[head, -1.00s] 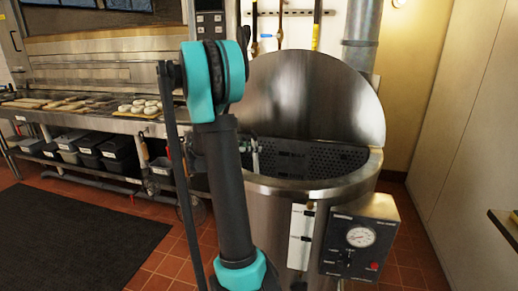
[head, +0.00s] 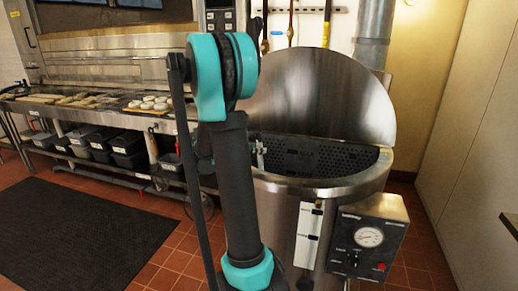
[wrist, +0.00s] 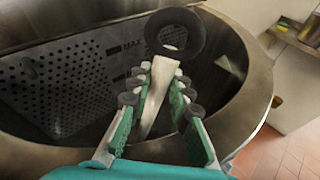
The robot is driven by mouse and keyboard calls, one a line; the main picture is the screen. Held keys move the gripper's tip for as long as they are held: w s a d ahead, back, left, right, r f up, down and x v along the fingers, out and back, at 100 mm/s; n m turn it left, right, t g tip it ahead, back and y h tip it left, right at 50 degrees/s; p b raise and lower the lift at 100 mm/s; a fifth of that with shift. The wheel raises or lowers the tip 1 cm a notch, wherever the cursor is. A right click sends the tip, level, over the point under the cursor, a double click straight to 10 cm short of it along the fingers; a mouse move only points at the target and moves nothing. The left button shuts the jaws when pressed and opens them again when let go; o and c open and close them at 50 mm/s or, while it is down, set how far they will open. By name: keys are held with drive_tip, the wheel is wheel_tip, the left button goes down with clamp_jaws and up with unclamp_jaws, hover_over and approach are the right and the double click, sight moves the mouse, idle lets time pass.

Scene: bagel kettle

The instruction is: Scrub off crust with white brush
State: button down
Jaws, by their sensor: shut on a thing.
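My gripper (wrist: 162,84), with teal-green finger pads, is shut on a pale, off-white handle, which I take for the white brush (wrist: 157,108). A thick dark ring (wrist: 151,34) shows at the handle's far end. The gripper is over the open steel kettle (wrist: 262,112), which has a perforated panel (wrist: 68,78) inside. In the head view the kettle (head: 330,190) stands right of my arm, its lid raised. My arm hides most of the gripper there. I cannot make out any crust, or whether the brush touches the kettle.
A control box with a dial (head: 369,237) is on the kettle's front. A round lid (head: 325,95) stands up behind the kettle. Left are an oven counter with bagels (head: 155,103) and dark bins (head: 128,150). A black mat (head: 75,230) lies on the open tiled floor.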

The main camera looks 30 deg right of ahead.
drive_tip(key=shift+s+d+f, duration=0.1)
drive_tip(key=shift+s+d, duration=1.35)
drive_tip(key=shift+s, duration=0.25)
drive_tip(key=shift+s, duration=0.1)
drive_tip(key=shift+s+d, duration=1.45)
drive_tip(key=shift+s, duration=0.2)
drive_tip(key=shift+s+d, duration=1.45)
drive_tip(key=shift+s, duration=0.25)
drive_tip(key=s+d, duration=0.3)
drive_tip(key=shift+s, duration=0.2)
